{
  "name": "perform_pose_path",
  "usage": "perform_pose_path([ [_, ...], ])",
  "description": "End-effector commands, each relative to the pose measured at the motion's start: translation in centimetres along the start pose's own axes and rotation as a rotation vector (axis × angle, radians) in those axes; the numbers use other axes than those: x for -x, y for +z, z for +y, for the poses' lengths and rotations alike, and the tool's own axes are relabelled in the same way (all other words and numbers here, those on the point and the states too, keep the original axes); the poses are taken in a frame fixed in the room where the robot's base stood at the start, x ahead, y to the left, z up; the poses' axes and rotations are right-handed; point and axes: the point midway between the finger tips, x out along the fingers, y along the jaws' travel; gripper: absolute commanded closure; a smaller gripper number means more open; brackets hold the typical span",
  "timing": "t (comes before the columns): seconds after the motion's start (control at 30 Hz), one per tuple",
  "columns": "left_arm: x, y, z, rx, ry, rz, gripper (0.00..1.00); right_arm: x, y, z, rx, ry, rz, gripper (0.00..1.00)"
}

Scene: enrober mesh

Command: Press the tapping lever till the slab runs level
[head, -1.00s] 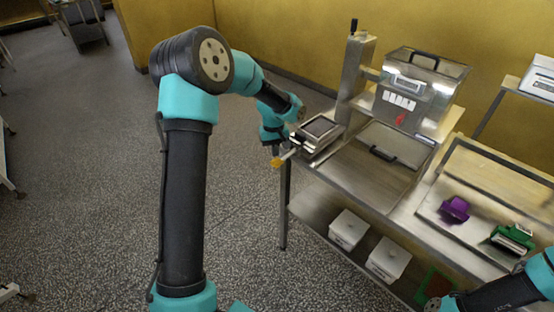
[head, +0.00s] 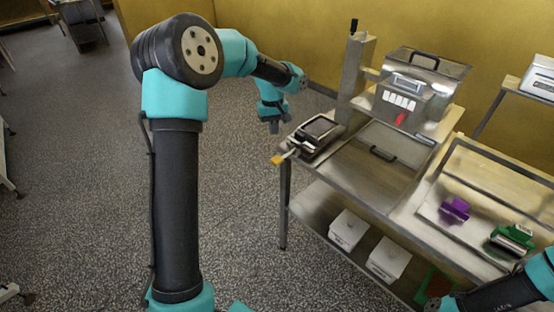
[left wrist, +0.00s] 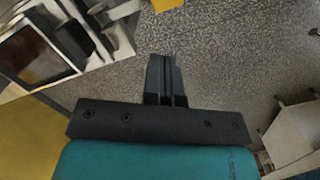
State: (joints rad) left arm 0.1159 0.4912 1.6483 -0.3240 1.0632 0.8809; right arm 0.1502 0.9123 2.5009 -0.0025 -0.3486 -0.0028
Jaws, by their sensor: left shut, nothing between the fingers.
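The tapping lever (head: 277,160) has a yellow tip and sticks out from the front left corner of the steel bench. Its yellow tip also shows at the top edge of the left wrist view (left wrist: 166,4). A dark slab (head: 319,128) lies in a metal frame on the bench; it shows at the upper left of the left wrist view (left wrist: 36,54). Whether it is level I cannot tell. My left gripper (head: 274,127) is shut and empty, apart from the lever, above and slightly left of it. My right gripper is not in view; only part of my right arm shows.
A steel machine (head: 415,90) with a red part stands behind the slab. A handled lid (head: 385,150) lies right of it. Purple (head: 455,209) and green (head: 512,240) items sit further right. White boxes (head: 348,229) stand on the lower shelf. Open floor lies left of the bench.

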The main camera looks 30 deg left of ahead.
Motion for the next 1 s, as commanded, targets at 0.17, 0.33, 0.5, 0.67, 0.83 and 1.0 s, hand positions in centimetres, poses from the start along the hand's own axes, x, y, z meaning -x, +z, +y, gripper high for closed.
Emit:
perform_pose_path([
  [0.17,3.6,-0.1,0.0,0.0,0.002,0.004,1.0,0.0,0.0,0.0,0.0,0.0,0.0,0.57],
  [0.33,6.6,-0.1,0.1,0.0,0.002,0.003,1.0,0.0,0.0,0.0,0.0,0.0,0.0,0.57],
  [0.5,8.3,-0.1,0.0,0.0,0.001,0.001,1.0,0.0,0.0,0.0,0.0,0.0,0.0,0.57],
  [0.67,8.7,0.0,0.0,0.0,0.0,0.0,1.0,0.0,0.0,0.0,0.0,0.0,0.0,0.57],
  [0.83,8.7,0.0,0.0,0.0,0.0,0.0,1.0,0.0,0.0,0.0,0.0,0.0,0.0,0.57],
  [1.0,8.7,0.0,0.0,0.0,0.0,0.0,1.0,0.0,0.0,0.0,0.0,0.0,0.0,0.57],
])
